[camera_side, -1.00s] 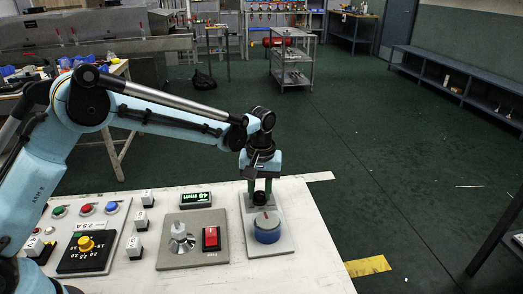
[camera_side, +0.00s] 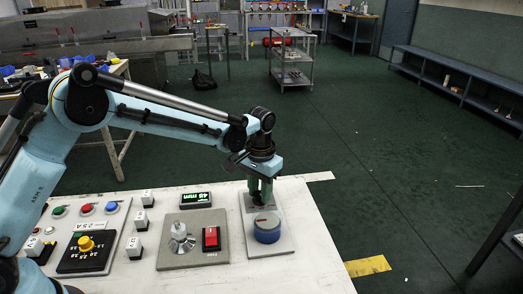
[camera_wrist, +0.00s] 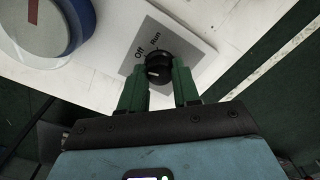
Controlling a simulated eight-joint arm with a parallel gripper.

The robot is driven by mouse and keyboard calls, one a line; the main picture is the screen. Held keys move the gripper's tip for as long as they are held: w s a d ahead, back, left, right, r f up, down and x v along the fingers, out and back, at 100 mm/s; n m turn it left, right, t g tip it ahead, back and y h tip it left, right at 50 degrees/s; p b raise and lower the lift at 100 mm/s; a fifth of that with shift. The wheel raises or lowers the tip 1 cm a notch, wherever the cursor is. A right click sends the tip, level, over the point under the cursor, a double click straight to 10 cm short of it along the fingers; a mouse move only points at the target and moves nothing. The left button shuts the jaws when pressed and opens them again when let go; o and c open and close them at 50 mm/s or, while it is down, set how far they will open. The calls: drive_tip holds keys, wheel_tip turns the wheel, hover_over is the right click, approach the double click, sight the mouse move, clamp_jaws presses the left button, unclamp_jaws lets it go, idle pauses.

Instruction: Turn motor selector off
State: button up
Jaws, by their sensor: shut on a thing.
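The motor selector is a black knob (camera_wrist: 156,60) on a grey plate (camera_wrist: 185,33) marked "Off" and "Run" in the wrist view. My gripper (camera_wrist: 158,78) has its two green fingers on either side of the knob, shut on it. A pale mark shows on the knob's near side; I cannot tell which label the knob points to. In the side view my gripper (camera_side: 260,194) reaches down to the far end of the light panel, and its fingers mostly hide the knob.
A round blue-sided part (camera_side: 267,232) stands close to the gripper on the same panel (camera_side: 284,244). The table edge is close on the right.

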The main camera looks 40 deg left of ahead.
drive_tip(key=shift+m, duration=1.4)
drive_tip(key=o, duration=1.1)
drive_tip(key=shift+c, duration=0.2)
drive_tip(key=shift+r, duration=0.1)
wheel_tip(320, 180, up, 12)
drive_tip(key=shift+d, duration=0.1)
drive_tip(key=shift+s, duration=0.1)
